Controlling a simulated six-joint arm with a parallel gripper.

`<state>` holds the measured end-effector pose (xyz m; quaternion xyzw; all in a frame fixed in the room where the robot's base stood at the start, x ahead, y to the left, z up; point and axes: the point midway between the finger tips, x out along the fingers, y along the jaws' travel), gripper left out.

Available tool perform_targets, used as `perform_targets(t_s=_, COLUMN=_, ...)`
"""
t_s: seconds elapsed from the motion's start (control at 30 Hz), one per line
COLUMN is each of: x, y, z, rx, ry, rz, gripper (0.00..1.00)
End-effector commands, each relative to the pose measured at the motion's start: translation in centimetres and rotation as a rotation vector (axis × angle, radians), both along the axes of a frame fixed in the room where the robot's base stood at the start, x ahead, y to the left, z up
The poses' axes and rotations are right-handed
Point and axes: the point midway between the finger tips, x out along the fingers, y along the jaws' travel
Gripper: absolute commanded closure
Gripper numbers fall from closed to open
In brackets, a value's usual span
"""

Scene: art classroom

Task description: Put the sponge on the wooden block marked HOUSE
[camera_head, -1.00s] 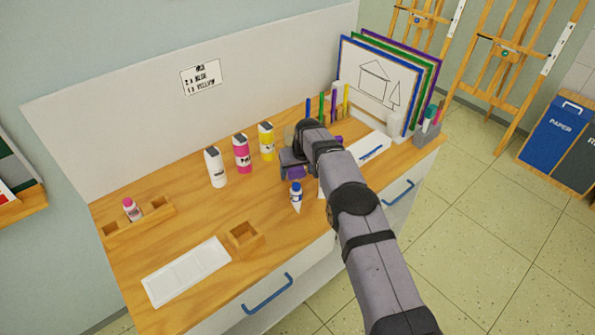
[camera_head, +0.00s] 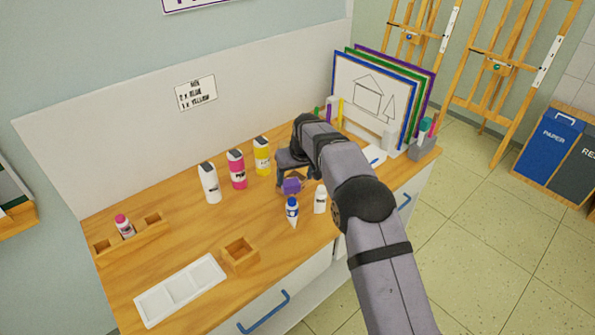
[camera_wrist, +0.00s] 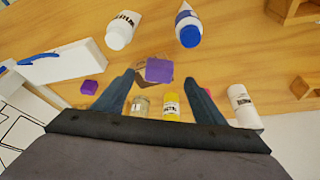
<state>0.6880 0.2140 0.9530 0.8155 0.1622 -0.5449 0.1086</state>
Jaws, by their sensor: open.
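A purple block-like thing (camera_head: 291,186) stands on the wooden table just below my gripper (camera_head: 291,168). In the wrist view this purple thing (camera_wrist: 159,70) shows between the fingertips of my gripper (camera_wrist: 159,79), with gaps on both sides. My gripper is open. A smaller purple block (camera_wrist: 89,87) lies to the left in the wrist view. I cannot tell which purple thing, if either, is the sponge. No block marking that reads HOUSE is legible; a framed drawing of a house (camera_head: 370,88) stands at the back right.
A blue-capped bottle (camera_head: 292,210) and a white bottle (camera_head: 320,198) stand close in front. White (camera_head: 210,184), pink (camera_head: 237,170) and yellow (camera_head: 262,157) bottles stand to the left. A wooden box (camera_head: 240,264) and a white tray (camera_head: 181,291) are at the front left. The table's middle left is clear.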

Motion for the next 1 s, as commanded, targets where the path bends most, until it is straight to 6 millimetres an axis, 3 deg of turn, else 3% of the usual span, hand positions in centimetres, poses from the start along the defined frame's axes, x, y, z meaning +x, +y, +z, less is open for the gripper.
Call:
perform_targets(t_s=0.2, x=-1.0, y=-0.5, z=2.8, rx=0.0, ry=-0.003, rz=0.0, gripper=0.35)
perform_targets(t_s=0.4, x=-1.6, y=-0.7, z=4.3, rx=0.0, ry=-0.001, rz=0.0, gripper=0.35)
perform_targets(t_s=0.77, x=-1.8, y=-0.9, z=4.7, rx=-0.001, ry=0.001, rz=-0.002, gripper=0.35)
perform_targets(t_s=1.0, x=-3.9, y=-3.6, z=5.0, rx=-0.011, ry=0.034, rz=-0.04, gripper=0.35)
